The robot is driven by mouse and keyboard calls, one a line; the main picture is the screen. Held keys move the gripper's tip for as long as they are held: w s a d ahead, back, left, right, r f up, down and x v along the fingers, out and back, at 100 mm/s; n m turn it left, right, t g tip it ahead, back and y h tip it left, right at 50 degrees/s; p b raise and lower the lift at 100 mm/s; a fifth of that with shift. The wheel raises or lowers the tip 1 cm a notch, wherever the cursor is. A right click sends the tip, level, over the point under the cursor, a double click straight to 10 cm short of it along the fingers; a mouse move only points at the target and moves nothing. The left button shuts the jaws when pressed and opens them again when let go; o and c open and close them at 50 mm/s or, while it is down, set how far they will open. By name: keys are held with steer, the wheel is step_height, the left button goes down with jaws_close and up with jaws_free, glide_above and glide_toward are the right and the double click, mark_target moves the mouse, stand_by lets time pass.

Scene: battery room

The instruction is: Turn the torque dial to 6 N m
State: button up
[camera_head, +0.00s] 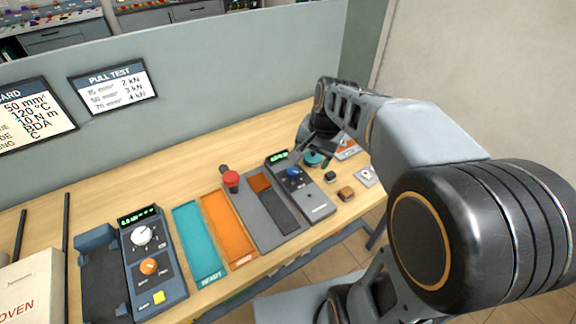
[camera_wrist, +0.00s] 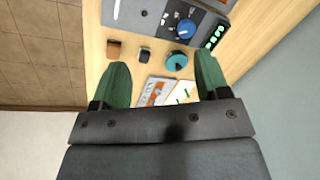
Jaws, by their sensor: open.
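A blue dial (camera_head: 293,172) sits on a grey device with a lit green display (camera_head: 278,157). The dial also shows at the top of the wrist view (camera_wrist: 186,28), beside the display (camera_wrist: 214,37). A round teal piece with a dark part (camera_wrist: 178,61) lies beside the device. I cannot read the scales or the display, so which control is the torque dial is unclear. My gripper (camera_wrist: 162,65) is open and empty, with green fingers apart above the table. The blue dial is beyond its fingertips. In the head view my arm partly hides the gripper.
A brown block (camera_head: 346,194) and a small black block (camera_head: 330,176) stand near the table's front edge. A partition stands behind.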

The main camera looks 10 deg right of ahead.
mark_target(293, 171)
steer(key=w+d+f+m+g+y+p, duration=0.1)
steer(key=w+d+f+m+g+y, duration=0.25)
steer(key=w+m, duration=0.7)
steer(key=shift+n+t+h, duration=0.25)
steer(key=shift+n+t, duration=0.3)
steer(key=shift+t, duration=0.2)
steer(key=x, duration=0.5)
steer(key=w+p+x, duration=0.1)
steer(key=x, duration=0.4)
steer(key=w+d+p+x, duration=0.1)
steer(key=x, duration=0.4)
steer(key=shift+f, duration=0.45)
steer(key=shift+c, duration=0.2)
steer(key=c, duration=0.9)
